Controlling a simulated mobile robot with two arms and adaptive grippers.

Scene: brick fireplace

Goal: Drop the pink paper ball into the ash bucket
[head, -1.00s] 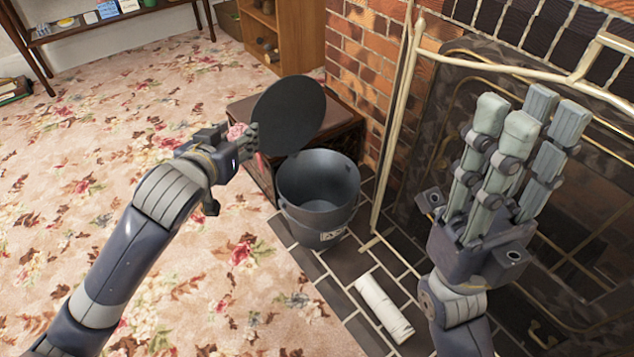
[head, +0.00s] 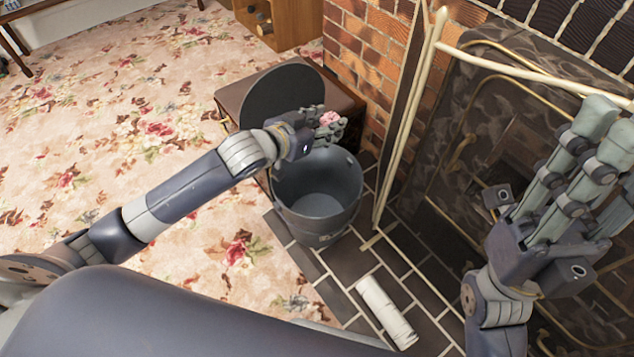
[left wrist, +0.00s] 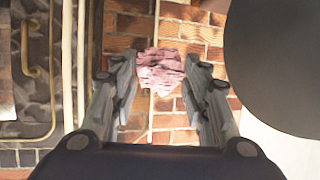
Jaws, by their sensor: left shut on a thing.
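The pink paper ball (head: 329,118) is held between the fingers of my left gripper (head: 326,127), over the far rim of the ash bucket. The ball (left wrist: 158,71) also shows between the fingertips in the left wrist view, where my left gripper (left wrist: 160,82) is shut on it. The ash bucket (head: 318,204) is a dark grey open pail standing upright on the hearth tiles, and its visible inside looks empty. My right gripper (head: 570,185) is raised at the right, before the fireplace screen, with its fingers extended and apart, holding nothing.
A dark round lid (head: 280,98) stands tilted on a brown box (head: 245,90) behind the bucket. A white roll (head: 386,312) lies on the hearth (head: 345,270) in front. The fireplace screen (head: 440,130) and brick wall (head: 362,48) close off the right. Floral carpet (head: 120,130) lies open at left.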

